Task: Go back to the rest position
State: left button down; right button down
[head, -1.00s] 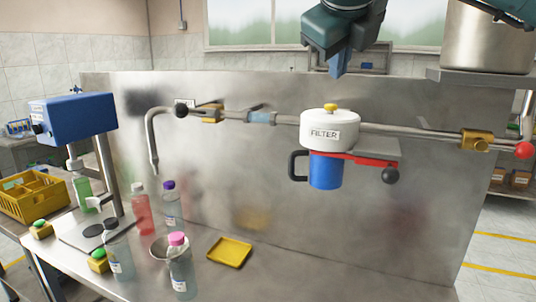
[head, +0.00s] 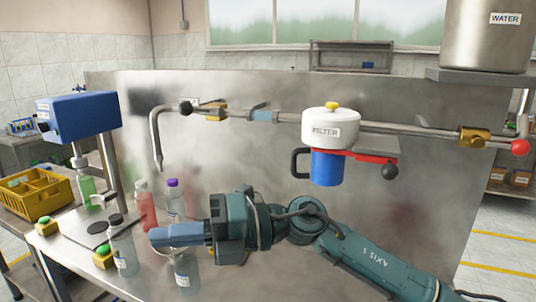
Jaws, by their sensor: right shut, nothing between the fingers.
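My right gripper (head: 152,238) reaches in from the lower right, with its forearm low across the picture. Its blue fingers are shut with nothing between them and point left, level in front of the bottles. The fingers cover the top of a clear bottle (head: 183,272), so its cap is hidden. Whether they touch that bottle I cannot tell. My left gripper is not in view.
Bottles stand close by: red (head: 147,212), purple-capped (head: 174,203) and black-capped (head: 122,250). A blue-headed machine (head: 78,117) and yellow crate (head: 38,192) are left. The filter (head: 330,130) and its pipe hang above my arm before the steel panel (head: 250,160).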

jog(key=w+d+f+m+t+h, duration=0.25)
jog(key=d+f+m+t, duration=0.4)
jog(key=m+t, duration=0.55)
jog(key=w+d+f+m+t+h, duration=0.1)
jog(key=w+d+f+m+t, duration=0.5)
jog(key=m, duration=1)
jog(key=s+d+f+m+t+h, duration=0.1)
jog(key=s+d+f+m+h, duration=0.35)
jog(key=f, duration=0.45)
jog(key=s+d+f+m+h, duration=0.3)
jog(key=d+f+m+h, duration=0.15)
jog(key=f, duration=0.45)
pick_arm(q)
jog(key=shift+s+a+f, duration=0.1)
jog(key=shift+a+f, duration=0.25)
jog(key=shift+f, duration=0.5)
pick_arm(e)
jog(key=s+d+f+m+g+h, duration=0.2)
jog(key=s+d+f, duration=0.4)
jog(key=s+f, duration=0.5)
jog(key=s+m+g, duration=0.1)
jog(key=g, duration=0.1)
jog(key=shift+d+g, duration=0.25)
jog(key=shift+g, duration=0.05)
jog(key=shift+s, duration=0.1)
